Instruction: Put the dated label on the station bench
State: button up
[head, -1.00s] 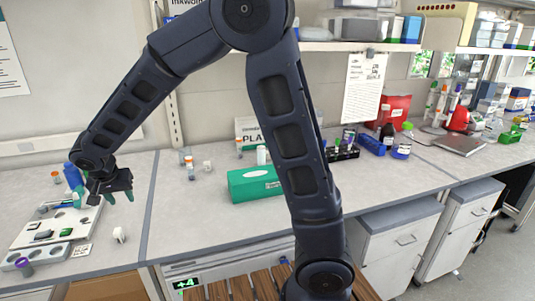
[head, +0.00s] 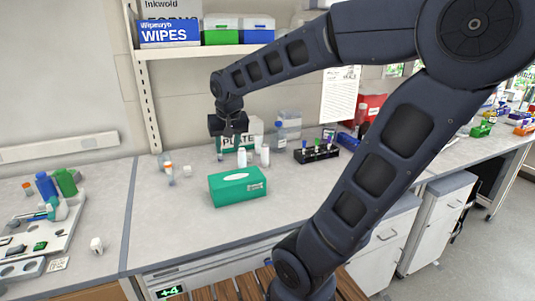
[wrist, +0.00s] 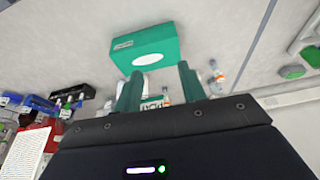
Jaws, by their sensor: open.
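A small white card with dark marks (head: 57,264) lies on the bench at the front right corner of the white tray at the left; its text is too small to read, so I cannot tell whether it is the dated label. The long grey bench top (head: 165,240) runs across the head view. My gripper (head: 229,130) is raised over the back of the bench, in front of the PLATE sign (head: 222,143). The wrist view shows its two green fingers (wrist: 159,90) apart, with nothing seen gripped between them.
A green tissue box (head: 237,187) stands mid-bench, with small bottles (head: 242,157) behind it. A dark tube rack (head: 317,154) is to the right. The white tray (head: 62,232) holds several items at the left. A shelf with boxes (head: 169,33) hangs above. The front bench is largely clear.

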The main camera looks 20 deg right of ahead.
jog(key=s+d, duration=0.9)
jog(key=s, duration=0.1)
jog(key=shift+f+t, duration=0.15)
jog(key=shift+t, duration=0.25)
jog(key=shift+o, duration=0.5)
jog(key=shift+d, duration=0.1)
